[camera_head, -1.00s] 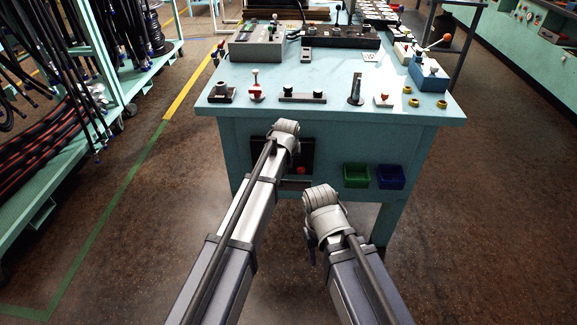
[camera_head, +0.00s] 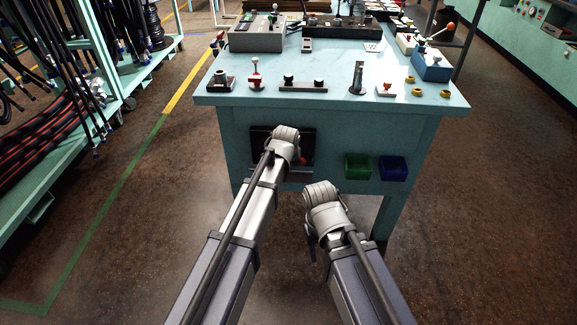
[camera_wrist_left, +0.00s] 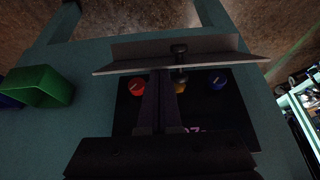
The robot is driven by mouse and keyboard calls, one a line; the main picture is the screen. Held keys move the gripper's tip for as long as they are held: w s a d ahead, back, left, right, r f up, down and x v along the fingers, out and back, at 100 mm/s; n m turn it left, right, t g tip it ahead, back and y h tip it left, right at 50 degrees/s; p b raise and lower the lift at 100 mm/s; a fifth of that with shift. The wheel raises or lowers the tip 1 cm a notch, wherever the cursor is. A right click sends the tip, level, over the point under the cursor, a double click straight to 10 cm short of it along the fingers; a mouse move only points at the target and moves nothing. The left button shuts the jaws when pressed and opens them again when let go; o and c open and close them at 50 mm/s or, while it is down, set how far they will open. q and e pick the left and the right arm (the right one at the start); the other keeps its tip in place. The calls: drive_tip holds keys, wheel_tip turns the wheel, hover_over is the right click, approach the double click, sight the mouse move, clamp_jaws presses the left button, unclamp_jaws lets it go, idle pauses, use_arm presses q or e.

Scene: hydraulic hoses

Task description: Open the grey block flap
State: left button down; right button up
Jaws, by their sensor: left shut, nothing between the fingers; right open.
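The left wrist view looks along my left gripper (camera_wrist_left: 160,78), its fingers shut and empty in front of a black panel (camera_wrist_left: 238,120). A grey plate, apparently the flap (camera_wrist_left: 115,62), sticks out along the panel's edge near the fingertips; I cannot tell whether they touch. A dark knob-like part (camera_wrist_left: 179,50) sits on it. In the head view the black panel (camera_head: 262,137) is on the table front, partly behind my left wrist, which hides the left fingers. A grey strip (camera_head: 297,178) shows below it. My right gripper (camera_head: 311,246) is open, low before the table.
Red (camera_wrist_left: 136,87), yellow (camera_wrist_left: 180,88) and blue (camera_wrist_left: 218,83) knobs sit on the panel. A green bin (camera_head: 357,166) and a blue bin (camera_head: 393,168) hang beside it. The teal tabletop (camera_head: 330,70) carries several fittings and control boxes. A hose rack stands left.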

use_arm(q)
drive_tip(key=shift+s+f, duration=0.15)
drive_tip(key=shift+s, duration=0.05)
